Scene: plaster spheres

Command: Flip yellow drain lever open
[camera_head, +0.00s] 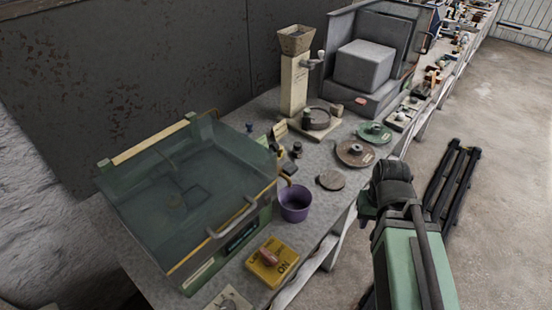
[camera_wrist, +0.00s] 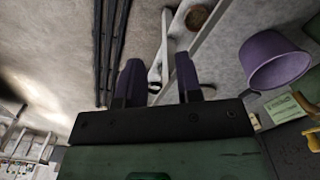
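A tank with a clear lid (camera_head: 185,165) and a green-trimmed body stands at the left of the bench. A small yellowish fitting (camera_head: 284,180) shows at its right side, just above a purple bucket (camera_head: 295,204); I cannot tell for sure that it is the drain lever or how it is set. In the wrist view a yellow part (camera_wrist: 313,138) shows at the right edge, cut off, below the purple bucket (camera_wrist: 272,60). My gripper (camera_wrist: 160,80) is open and empty, its dark fingers apart. In the head view it is mostly hidden behind my arm, right of the bench.
A yellow switch box (camera_head: 265,275) with a reddish knob and "ON" marking sits at the bench's front. A grey disc (camera_head: 331,180), brown wheel (camera_head: 355,153), green wheel (camera_head: 374,133) and hopper post (camera_head: 295,80) stand farther back.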

